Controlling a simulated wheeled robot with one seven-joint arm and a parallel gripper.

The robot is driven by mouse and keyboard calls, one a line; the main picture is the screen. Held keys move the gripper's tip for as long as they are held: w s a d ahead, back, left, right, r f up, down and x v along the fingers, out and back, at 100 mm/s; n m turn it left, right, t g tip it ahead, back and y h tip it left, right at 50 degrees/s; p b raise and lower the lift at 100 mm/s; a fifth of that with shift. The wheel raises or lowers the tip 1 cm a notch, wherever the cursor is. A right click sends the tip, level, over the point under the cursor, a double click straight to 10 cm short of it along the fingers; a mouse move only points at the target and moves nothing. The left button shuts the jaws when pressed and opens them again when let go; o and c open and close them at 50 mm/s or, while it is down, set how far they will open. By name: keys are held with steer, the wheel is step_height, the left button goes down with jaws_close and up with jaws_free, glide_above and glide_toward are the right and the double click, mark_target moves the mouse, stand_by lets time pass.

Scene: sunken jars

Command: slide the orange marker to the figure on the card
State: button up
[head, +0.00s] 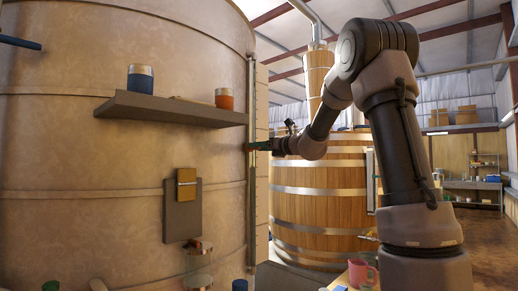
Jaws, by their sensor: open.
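A tall narrow gauge strip (252,215) runs upright along the right edge of the big pale tank. My gripper (256,147) reaches in from the right, with its tip at the strip's upper half. It is small in the picture, and its fingers are hard to make out. A small orange-brown spot (248,147) shows at the fingertips and may be the orange marker. I cannot tell whether the fingers touch it or are around it. A tan panel (186,190) on a grey plate is fixed to the tank; no figure on it can be read, and I cannot tell if it is the card.
A grey shelf (170,111) on the tank holds a blue jar (140,78) and an orange jar (224,99), left of my gripper. A wooden vat (320,195) stands behind my arm. A pink mug (360,272) stands at the bottom, near my arm's base.

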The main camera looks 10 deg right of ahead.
jaws_close()
stand_by(1.3)
